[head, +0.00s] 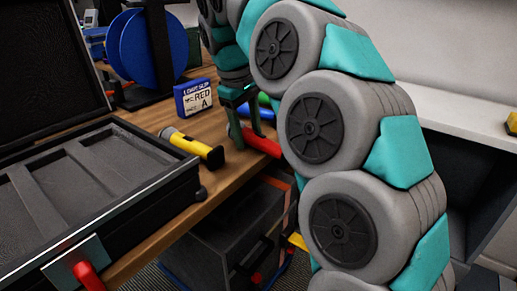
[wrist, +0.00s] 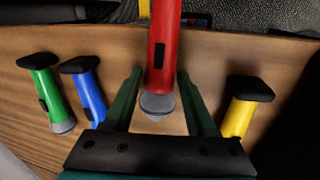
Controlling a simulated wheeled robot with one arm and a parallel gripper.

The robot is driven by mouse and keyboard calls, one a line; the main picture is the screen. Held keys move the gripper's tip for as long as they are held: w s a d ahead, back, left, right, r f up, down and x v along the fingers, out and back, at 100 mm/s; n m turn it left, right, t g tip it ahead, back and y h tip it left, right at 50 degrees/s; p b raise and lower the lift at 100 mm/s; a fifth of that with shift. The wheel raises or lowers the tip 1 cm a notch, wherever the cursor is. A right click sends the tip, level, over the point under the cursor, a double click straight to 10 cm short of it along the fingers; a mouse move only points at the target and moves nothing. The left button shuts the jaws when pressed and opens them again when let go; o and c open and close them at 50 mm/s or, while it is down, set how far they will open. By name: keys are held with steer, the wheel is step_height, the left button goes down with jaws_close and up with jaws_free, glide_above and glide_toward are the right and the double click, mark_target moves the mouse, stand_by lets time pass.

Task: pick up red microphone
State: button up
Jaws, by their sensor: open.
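The red microphone (wrist: 163,40) lies on the wooden table. In the wrist view its handle runs from the top edge down to a grey mesh head (wrist: 157,106). My gripper (wrist: 160,80) has its two dark green fingers spread, one on each side of the microphone, with gaps visible between. In the head view the red microphone (head: 264,143) lies near the table's front edge. My gripper (head: 246,125) reaches down over its left part, which is partly hidden by the fingers.
In the wrist view, blue (wrist: 88,92) and green (wrist: 52,96) microphones lie left; a yellow one (wrist: 238,120) lies right. In the head view, an open black case (head: 95,187) with compartments fills the left.

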steer(key=shift+f, duration=0.1)
steer(key=shift+c, duration=0.4)
jaws_close()
